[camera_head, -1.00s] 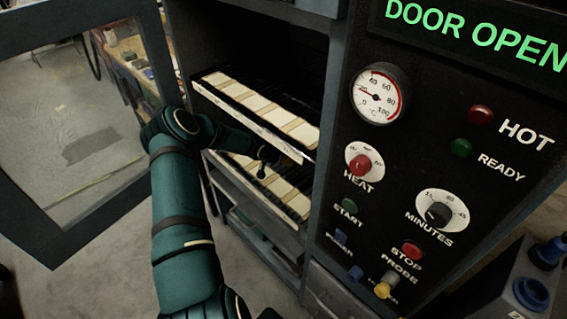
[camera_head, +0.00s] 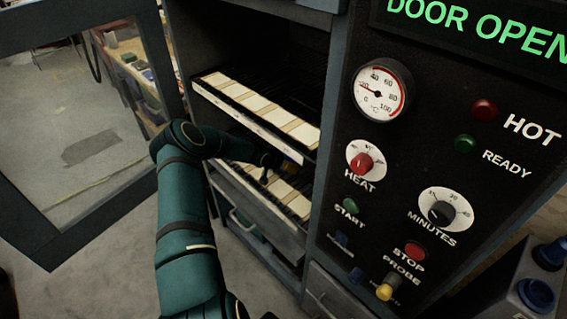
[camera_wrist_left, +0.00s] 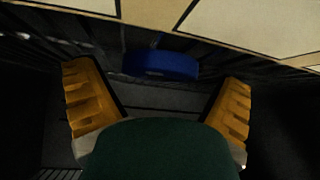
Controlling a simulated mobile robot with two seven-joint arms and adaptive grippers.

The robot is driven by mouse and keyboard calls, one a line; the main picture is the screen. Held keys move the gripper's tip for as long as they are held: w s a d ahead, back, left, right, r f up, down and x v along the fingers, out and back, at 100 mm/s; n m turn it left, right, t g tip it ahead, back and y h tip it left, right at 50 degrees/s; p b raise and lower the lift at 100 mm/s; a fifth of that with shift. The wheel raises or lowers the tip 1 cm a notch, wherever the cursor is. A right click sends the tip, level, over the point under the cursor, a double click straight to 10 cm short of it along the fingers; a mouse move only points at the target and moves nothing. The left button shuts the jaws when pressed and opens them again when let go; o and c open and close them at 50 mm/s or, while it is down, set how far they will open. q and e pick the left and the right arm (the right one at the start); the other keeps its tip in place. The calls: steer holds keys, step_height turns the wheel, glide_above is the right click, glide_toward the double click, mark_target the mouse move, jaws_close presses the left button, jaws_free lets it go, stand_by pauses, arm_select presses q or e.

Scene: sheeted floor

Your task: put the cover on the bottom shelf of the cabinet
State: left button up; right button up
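The cabinet (camera_head: 318,120) is open. Its upper shelf (camera_head: 255,128) and lower shelf (camera_head: 265,210) both carry cream panels. My left gripper (camera_head: 285,168) is inside the cabinet, between these shelves, mostly hidden by the arm and upper shelf. In the left wrist view its two orange fingers (camera_wrist_left: 158,100) are wide apart, with nothing gripped between them. A blue rounded piece (camera_wrist_left: 160,65), possibly the cover, lies just beyond the fingertips, on or near a dark slatted rack. I cannot tell whether it rests there. It does not show in the head view. My right gripper is not in view.
The glass door (camera_head: 90,150) stands open at the left. The control panel (camera_head: 440,150) with dials, buttons and a "DOOR OPEN" display fills the right. A blue-knobbed box (camera_head: 530,290) is at the lower right. The floor (camera_head: 110,270) at the lower left looks clear.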

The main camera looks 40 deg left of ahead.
arm_select(q)
steer(key=shift+r, duration=0.1)
steer(key=shift+s+r, duration=0.15)
steer(key=shift+r, duration=0.1)
steer(key=p+v, duration=0.3)
steer(key=v, duration=0.8)
steer(key=shift+s, duration=0.25)
steer(key=shift+r, duration=0.1)
